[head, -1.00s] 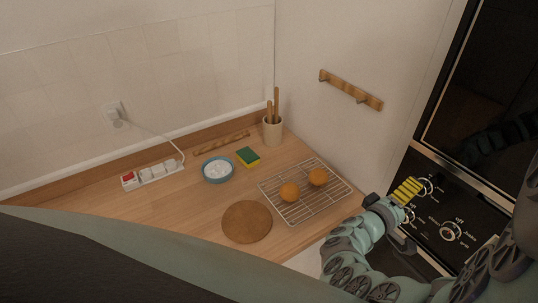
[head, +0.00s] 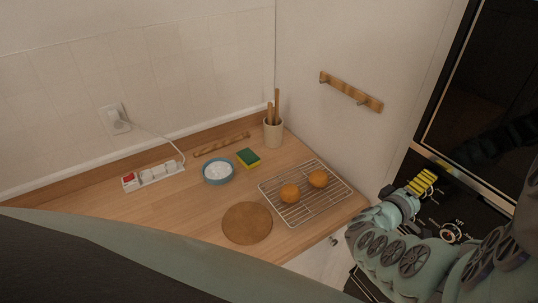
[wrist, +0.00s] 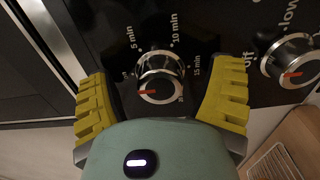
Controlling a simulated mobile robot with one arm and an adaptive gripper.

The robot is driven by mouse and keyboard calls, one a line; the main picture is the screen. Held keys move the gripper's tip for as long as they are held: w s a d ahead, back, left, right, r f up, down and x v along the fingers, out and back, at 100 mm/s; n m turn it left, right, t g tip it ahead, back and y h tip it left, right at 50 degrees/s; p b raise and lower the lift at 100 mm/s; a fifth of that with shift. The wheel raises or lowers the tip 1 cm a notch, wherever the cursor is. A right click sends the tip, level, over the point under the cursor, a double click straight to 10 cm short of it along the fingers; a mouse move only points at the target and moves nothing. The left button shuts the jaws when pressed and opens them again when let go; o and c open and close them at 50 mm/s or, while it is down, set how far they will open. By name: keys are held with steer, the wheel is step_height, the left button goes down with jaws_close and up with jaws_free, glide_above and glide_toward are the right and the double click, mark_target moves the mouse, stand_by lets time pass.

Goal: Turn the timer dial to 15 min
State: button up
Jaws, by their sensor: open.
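The timer dial (wrist: 160,78) is a round black and silver knob with a red mark. The labels 5 min, 10 min and 15 min curve around it, with 15 min to its right in the wrist view. The red mark points left in that view, away from the 15 min label. My gripper (wrist: 166,82) is open, its yellow ridged fingers on either side of the dial with visible gaps; contact is not seen. In the head view my gripper (head: 422,183) is at the black oven panel (head: 480,212) and hides the timer dial.
A second dial (wrist: 292,62) with off and low labels sits right of the timer dial in the wrist view. The wooden counter (head: 130,212) holds a wire rack (head: 325,197) with two oranges, a blue bowl (head: 218,171) and a round board (head: 247,223).

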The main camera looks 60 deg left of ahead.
steer(key=shift+c, duration=0.2)
steer(key=c, duration=1.2)
steer(key=shift+c, duration=0.2)
steer(key=shift+m, duration=0.3)
